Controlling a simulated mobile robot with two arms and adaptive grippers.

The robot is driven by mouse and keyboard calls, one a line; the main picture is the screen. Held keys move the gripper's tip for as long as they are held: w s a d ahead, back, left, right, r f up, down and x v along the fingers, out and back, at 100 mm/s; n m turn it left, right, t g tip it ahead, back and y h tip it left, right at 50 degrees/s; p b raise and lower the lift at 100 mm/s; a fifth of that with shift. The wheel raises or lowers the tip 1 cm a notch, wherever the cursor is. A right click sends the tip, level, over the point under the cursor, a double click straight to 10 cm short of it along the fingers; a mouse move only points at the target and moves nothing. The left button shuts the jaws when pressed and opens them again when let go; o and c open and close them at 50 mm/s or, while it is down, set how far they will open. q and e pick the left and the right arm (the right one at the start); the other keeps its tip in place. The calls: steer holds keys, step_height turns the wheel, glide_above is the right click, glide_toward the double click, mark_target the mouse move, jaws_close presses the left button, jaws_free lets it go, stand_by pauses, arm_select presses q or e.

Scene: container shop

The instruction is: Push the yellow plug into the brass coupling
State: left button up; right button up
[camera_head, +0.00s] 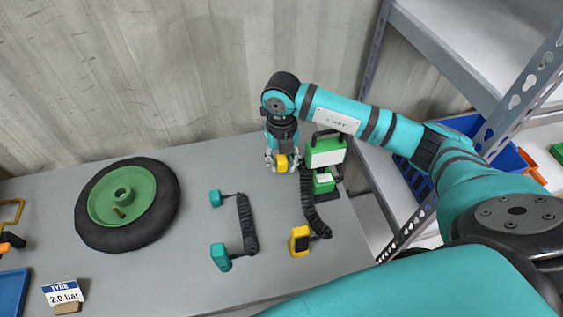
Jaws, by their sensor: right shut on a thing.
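My right gripper (283,155) points down over the grey table and is shut on a yellow plug (283,163). The plug is just left of the green pump unit (325,155). A black coiled hose (309,205) runs beside it, with another yellow plug (299,240) lying at its near end. A small brass-coloured stub (118,212) shows on the green hub (122,196) of the tyre at left. It may be the brass coupling; I cannot tell at this size. The held plug is well apart from that stub. My left gripper is not in view.
A second black coiled hose (246,224) with teal ends (221,256) lies mid-table. The black tyre (92,231) lies flat at left, near a "TYRE 2.0 bar" sign (63,293) and a blue tray (12,292). A metal shelf (470,70) with a blue crate (407,180) stands at right.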

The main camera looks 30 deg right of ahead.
steer(key=n, duration=0.1)
steer(key=r+n, duration=0.1)
steer(key=n, duration=0.1)
steer(key=shift+a+r, duration=0.15)
steer(key=shift+a, duration=0.2)
steer(key=s+a+r+n, duration=0.1)
steer(key=r+n, duration=0.4)
steer(key=n, duration=1.3)
steer(key=s+a+r+n, duration=0.1)
steer(key=a+r+n, duration=0.2)
steer(key=n, duration=1.4)
step_height(320, 180, up, 4)
steer(key=shift+s+f+n, duration=0.2)
steer(key=shift+s+n, duration=0.2)
